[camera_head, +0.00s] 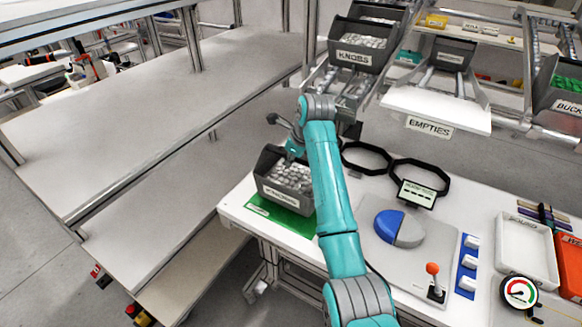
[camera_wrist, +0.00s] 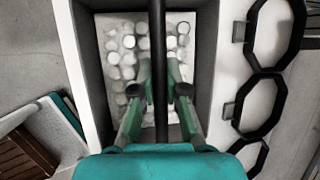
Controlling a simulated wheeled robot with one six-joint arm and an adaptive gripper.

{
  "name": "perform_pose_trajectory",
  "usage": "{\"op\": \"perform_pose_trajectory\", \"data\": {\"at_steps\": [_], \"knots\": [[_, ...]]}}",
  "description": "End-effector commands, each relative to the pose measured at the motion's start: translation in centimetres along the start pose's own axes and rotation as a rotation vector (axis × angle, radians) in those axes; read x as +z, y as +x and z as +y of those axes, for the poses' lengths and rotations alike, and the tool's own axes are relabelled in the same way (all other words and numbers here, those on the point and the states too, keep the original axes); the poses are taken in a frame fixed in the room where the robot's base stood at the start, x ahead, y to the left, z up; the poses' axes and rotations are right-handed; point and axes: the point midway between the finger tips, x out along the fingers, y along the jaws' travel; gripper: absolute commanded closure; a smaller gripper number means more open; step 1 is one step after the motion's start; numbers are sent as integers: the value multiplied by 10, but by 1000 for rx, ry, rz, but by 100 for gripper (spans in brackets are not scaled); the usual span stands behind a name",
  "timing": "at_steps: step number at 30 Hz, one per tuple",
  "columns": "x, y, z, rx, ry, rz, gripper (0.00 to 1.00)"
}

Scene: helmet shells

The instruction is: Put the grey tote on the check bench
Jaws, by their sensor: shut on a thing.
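A dark grey tote (camera_head: 300,203) full of pale round parts stands upright at the left end of the white bench (camera_head: 233,200), over a green mat (camera_head: 268,213). I cannot tell whether its base touches the mat. Its front label is too small to read surely. My gripper (camera_head: 294,150) is at the tote's top, partly hidden by my teal arm. In the wrist view, my gripper (camera_wrist: 158,92) has its fingers on either side of the dark bar (camera_wrist: 158,45) across the tote (camera_wrist: 92,70), shut on it. No sign marks which surface is the check bench.
Two black ring frames (camera_head: 366,157) (camera_head: 418,178), a blue-and-grey disc (camera_head: 400,228), a red-knobbed lever (camera_head: 433,280) and a white tray (camera_head: 524,252) occupy the bench. A rack with a KNOBS tote (camera_head: 353,57) and an EMPTIES chute (camera_head: 437,104) stands behind. Bare shelves (camera_head: 130,125) lie left.

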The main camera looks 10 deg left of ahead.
Motion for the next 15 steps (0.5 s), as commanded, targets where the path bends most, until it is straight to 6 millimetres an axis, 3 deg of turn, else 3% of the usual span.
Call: {"op": "perform_pose_trajectory", "data": {"at_steps": [6,15], "knots": [[-10,24,5,0,0,0,100],[-11,27,5,-1,0,-1,100]]}}
